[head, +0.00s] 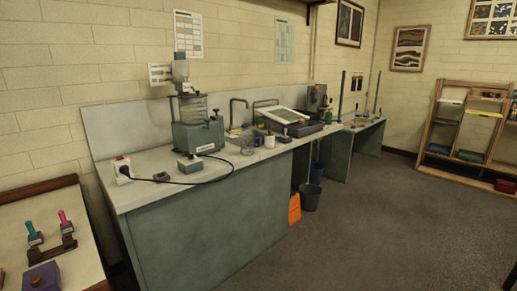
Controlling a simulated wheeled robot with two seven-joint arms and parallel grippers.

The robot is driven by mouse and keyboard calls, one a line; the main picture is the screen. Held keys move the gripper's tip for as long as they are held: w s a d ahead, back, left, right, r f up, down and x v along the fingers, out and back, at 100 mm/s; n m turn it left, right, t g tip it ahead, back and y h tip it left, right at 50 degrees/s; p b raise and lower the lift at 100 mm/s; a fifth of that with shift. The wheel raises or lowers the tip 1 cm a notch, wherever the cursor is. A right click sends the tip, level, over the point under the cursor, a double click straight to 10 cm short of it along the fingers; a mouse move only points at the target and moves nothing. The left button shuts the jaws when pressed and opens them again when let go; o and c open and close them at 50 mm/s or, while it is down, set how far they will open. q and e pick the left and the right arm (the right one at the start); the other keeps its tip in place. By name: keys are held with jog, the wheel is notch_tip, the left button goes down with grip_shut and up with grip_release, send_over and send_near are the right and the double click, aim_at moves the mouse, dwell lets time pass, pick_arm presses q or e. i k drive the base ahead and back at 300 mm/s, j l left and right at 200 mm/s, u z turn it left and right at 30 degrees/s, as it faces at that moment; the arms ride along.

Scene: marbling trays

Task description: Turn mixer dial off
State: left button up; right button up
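Neither of my grippers is in view.
A black cable (165,181) runs across the bench (142,194) from a white socket block (122,170). Cups, a tilted tray (286,115) and other gear stand farther right. A low table (60,205) holds stamps at lower left. The floor (360,230) right of the bench is clear.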

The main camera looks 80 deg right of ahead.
aim_at(190, 156)
jog(key=z, duration=2.05)
jog(key=i+l+u, duration=0.45)
jog(key=i+l, duration=0.7)
jog(key=k+l, duration=0.05)
jog(key=l, duration=0.05)
